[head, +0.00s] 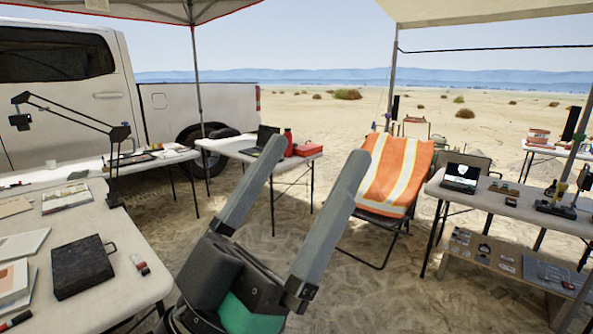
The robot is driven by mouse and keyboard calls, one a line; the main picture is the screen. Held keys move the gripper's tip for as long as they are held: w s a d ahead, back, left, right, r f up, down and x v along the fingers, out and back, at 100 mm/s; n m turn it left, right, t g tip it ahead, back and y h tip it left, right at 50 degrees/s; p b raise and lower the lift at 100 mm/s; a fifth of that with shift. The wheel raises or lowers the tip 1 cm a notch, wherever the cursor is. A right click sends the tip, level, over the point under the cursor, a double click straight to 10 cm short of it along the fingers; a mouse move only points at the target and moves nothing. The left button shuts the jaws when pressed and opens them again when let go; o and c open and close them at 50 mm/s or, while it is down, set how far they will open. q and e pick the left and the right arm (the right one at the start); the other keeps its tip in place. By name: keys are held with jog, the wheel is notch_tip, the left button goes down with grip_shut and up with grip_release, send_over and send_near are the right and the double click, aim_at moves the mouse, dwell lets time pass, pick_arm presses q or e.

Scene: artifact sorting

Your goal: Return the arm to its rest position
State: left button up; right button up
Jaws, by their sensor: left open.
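My left gripper (315,149) is large in the lower middle of the head view. Its two long grey fingers point up and away, spread wide apart with nothing between them. A dark grey body with a green part shows at the base of the fingers. The gripper is raised over the sandy ground between the tables and touches nothing that I can see. My right gripper is not in view.
A near-left table (112,222) holds a black case (82,267), books and papers. A back table (236,151) holds a laptop and a red box (308,150). An orange-draped chair (393,175) and a right table (503,206) stand beyond open sand.

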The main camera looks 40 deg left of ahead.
pick_arm(q)
jog(key=shift+s+d+r+m+t+h, duration=0.3)
jog(key=shift+s+r+m+h, duration=0.1)
jog(key=shift+s+r+h, duration=0.15)
jog(key=shift+r, duration=0.1)
notch_tip(320, 180, up, 50)
jog(key=p, duration=5)
